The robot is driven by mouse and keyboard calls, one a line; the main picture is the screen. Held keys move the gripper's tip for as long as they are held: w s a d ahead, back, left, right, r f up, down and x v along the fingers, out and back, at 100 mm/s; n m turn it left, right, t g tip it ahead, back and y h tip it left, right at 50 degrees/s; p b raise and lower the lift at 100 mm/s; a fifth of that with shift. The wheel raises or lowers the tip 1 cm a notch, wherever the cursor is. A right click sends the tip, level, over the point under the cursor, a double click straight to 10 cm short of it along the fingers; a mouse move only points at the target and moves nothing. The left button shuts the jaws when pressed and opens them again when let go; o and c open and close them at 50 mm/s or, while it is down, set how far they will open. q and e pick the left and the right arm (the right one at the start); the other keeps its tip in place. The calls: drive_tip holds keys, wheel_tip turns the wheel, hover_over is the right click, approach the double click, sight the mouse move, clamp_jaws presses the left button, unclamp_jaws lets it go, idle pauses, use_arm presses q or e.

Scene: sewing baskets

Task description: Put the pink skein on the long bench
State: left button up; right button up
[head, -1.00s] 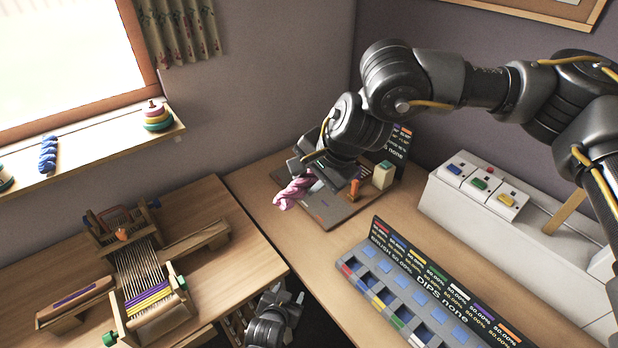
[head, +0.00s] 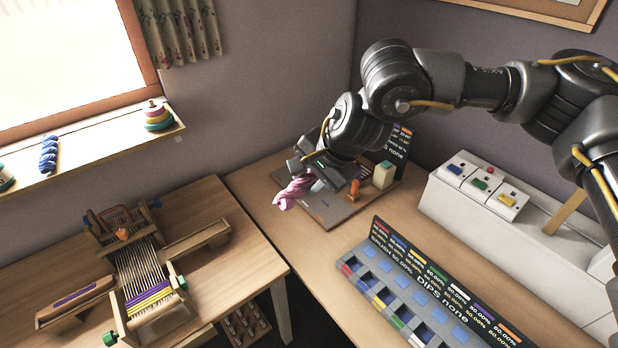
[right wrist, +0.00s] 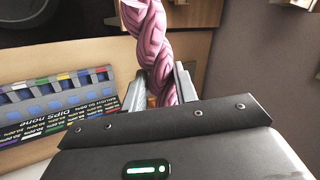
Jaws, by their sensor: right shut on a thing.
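The pink skein (head: 294,190) is a twisted pink hank over the grey board at the back corner of the bench. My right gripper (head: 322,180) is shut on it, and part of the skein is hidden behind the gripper. In the right wrist view the skein (right wrist: 152,45) runs between the two fingers (right wrist: 158,92) and sticks out beyond them. I cannot tell whether the skein touches the board. The long bench (head: 300,237) is the wooden top along the right wall. My left gripper is not in view.
A grey board (head: 343,210) with an orange peg (head: 353,190) and a pale block (head: 383,175) lies under the right gripper. A dip tray with a screen (head: 425,290) and a white switch box (head: 450,205) stand on the bench. A loom (head: 148,270) fills the left table.

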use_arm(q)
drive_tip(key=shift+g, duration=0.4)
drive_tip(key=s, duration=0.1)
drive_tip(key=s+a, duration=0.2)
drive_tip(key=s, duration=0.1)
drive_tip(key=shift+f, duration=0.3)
